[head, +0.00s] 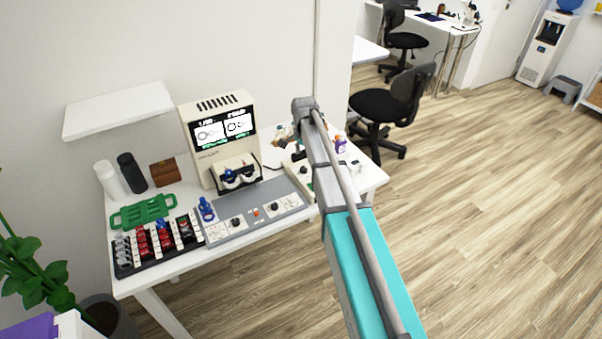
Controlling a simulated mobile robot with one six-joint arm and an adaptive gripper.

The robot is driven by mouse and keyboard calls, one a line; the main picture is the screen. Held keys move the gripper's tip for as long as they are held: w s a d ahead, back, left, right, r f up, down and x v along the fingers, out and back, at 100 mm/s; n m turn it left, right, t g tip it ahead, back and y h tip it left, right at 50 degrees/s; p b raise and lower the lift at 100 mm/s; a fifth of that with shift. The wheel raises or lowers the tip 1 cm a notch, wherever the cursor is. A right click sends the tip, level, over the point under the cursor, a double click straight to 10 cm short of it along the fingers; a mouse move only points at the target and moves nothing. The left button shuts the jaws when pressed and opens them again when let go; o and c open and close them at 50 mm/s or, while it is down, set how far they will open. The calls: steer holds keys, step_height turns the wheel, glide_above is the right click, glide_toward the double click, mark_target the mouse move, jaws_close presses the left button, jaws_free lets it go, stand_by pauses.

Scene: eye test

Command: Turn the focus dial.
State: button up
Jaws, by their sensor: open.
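A grey control panel (216,232) lies along the front of the white table. It carries two dark round dials, a left dial (236,222) and a right dial (273,207), with a small orange-red button (256,212) between them. The labels are too small to read, so I cannot tell which is the focus dial. A cream machine (196,116) with a lit screen (225,130) stands behind the panel. My arm rises from the lower right and bends above the table's right part. My gripper cannot be made out; the arm covers that area.
A black rack (124,269) of red, blue and clear pieces, a green tray (125,217), a blue piece (206,210), bottles and a brown box (165,172) crowd the left. A white shelf (130,108) overhangs there. A cream device (299,180) is partly behind my arm.

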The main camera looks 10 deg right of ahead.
mark_target(304, 168)
steer(key=shift+f+b, duration=2.95)
steer(key=shift+f, duration=0.3)
